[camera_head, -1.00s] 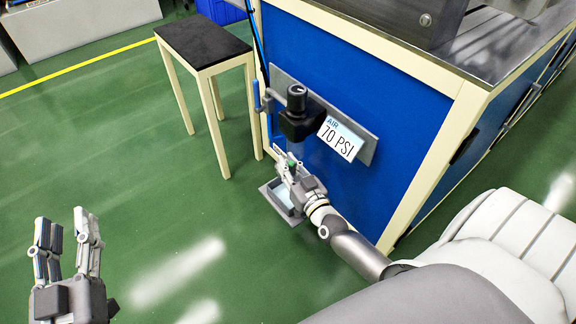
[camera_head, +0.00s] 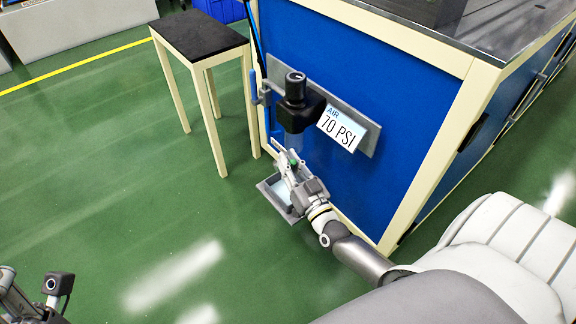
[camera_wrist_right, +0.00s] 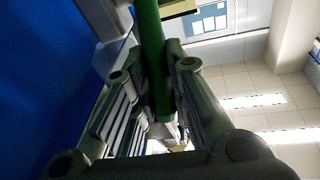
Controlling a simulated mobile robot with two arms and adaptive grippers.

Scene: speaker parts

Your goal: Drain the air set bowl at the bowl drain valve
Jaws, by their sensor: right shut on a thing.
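The air set (camera_head: 296,108) is a black unit on a grey plate on the blue cabinet side. Its clear bowl (camera_head: 293,141) hangs below it. The green bowl drain valve (camera_head: 293,157) shows at the bowl's underside, partly hidden by my right gripper (camera_head: 290,166). In the right wrist view the green piece (camera_wrist_right: 152,60) runs between the fingers, and the right gripper is shut on it. A grey tray (camera_head: 268,190) with a pale inside sits on the floor below. Only part of my left arm's end shows in the lower left corner; its fingers cannot be made out.
A sign (camera_head: 340,128) reading AIR 70 PSI is beside the air set. A blue line and a small lever (camera_head: 262,95) are at its left. A black-topped stool (camera_head: 200,34) stands left of the blue cabinet (camera_head: 390,110). The green floor at left is open.

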